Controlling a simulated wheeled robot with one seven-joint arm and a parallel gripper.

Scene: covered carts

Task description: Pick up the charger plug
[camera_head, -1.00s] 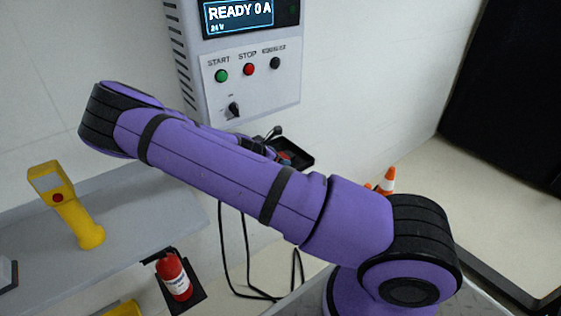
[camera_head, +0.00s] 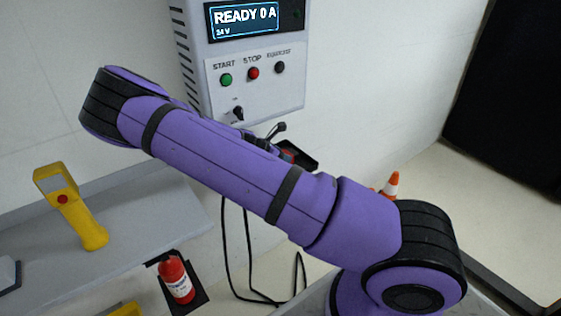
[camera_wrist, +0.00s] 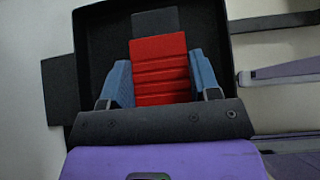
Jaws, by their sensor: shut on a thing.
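The charger plug (camera_wrist: 160,70) is a red ribbed block with a dark grey end, seen in the wrist view inside a black tray-like holder (camera_wrist: 98,50). My gripper (camera_wrist: 160,84) has its two blue fingers on either side of the red block, shut on it. The plug's lower part is hidden behind my wrist. In the head view, a bit of red plug (camera_head: 288,155) shows in the black holder (camera_head: 303,158) below the charger cabinet, mostly hidden behind my arm.
The charger cabinet (camera_head: 257,100) has a lit display reading READY 0 A, with buttons and a knob. Black cables (camera_head: 228,250) hang below it. A yellow handheld device (camera_head: 75,215) stands on the grey shelf (camera_head: 140,225) at left.

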